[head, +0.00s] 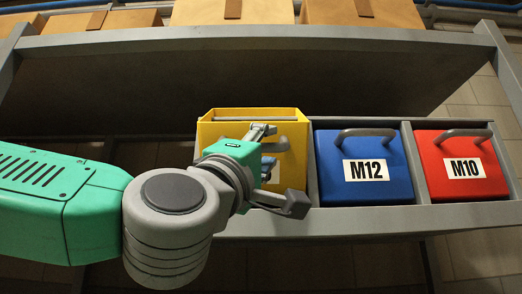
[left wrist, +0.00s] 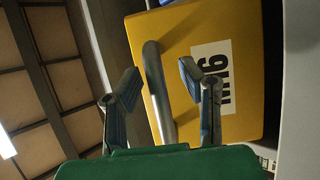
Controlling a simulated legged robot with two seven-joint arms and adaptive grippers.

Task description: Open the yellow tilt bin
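The yellow tilt bin (head: 293,165) is at the left of the bin row in the head view. Its top edge stands higher than its neighbours' and looks tipped forward; how far it is open I cannot tell. In the left wrist view its yellow front (left wrist: 215,30) carries an M16 label (left wrist: 212,75), partly hidden by a finger. Its grey bar handle (left wrist: 158,88) runs between the two fingers of my left gripper (left wrist: 159,70), with gaps on both sides. My left gripper (head: 278,168) is open in front of the bin and hides part of it. My right gripper is not in view.
A blue M12 bin (head: 350,190) and a red M10 bin (head: 447,186) stand to the right in the grey rack (head: 350,222). A grey shelf (head: 250,40) with cardboard boxes (head: 365,12) overhangs the row. Left of the yellow bin the rack looks open.

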